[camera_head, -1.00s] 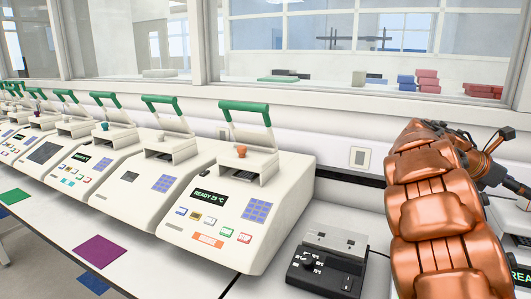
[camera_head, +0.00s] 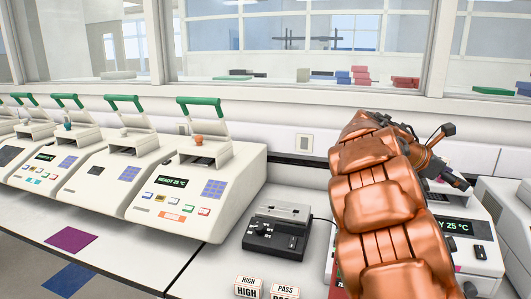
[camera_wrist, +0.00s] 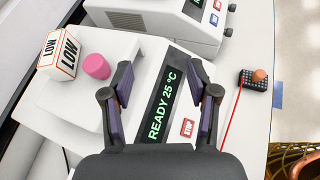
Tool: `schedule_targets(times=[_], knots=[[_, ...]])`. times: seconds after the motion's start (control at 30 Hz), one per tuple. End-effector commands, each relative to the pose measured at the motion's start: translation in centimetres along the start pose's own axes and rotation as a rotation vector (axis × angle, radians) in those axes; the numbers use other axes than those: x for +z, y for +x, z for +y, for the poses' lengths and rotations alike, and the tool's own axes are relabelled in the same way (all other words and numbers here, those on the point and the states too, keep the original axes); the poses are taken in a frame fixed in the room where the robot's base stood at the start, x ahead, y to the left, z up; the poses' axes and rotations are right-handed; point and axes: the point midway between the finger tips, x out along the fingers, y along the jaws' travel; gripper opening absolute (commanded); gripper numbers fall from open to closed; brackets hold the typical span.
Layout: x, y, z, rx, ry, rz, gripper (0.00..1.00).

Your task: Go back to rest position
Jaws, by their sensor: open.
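My gripper (camera_wrist: 161,78) is open and empty in the wrist view, its two dark fingers apart over a white thermal cycler with a display (camera_wrist: 162,105) reading READY 25 °C. A red STOP button (camera_wrist: 187,128) is beside the right finger. In the head view my copper-coloured arm reaches over the bench at right, and the gripper end (camera_head: 455,180) is above this cycler, whose display (camera_head: 453,227) shows beside the arm. The arm hides much of that machine.
A row of white cyclers with green-handled raised lids (camera_head: 199,101) lines the left. A black device (camera_head: 277,232) and HIGH (camera_head: 247,290) and PASS (camera_head: 285,291) boxes lie near the arm. The wrist view shows a LOW box (camera_wrist: 62,55), a pink cylinder (camera_wrist: 96,66) and a black block (camera_wrist: 250,84).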

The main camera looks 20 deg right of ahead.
Motion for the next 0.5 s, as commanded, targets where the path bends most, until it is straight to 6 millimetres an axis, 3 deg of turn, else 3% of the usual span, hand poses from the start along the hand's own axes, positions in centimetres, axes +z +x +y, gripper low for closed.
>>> schedule_targets(times=[0.33,0.5], knots=[[-3.9,-3.2,-4.1,-0.028,0.235,0.142,0.59],[-8.0,-6.2,-8.0,-0.079,0.428,0.275,0.59]])
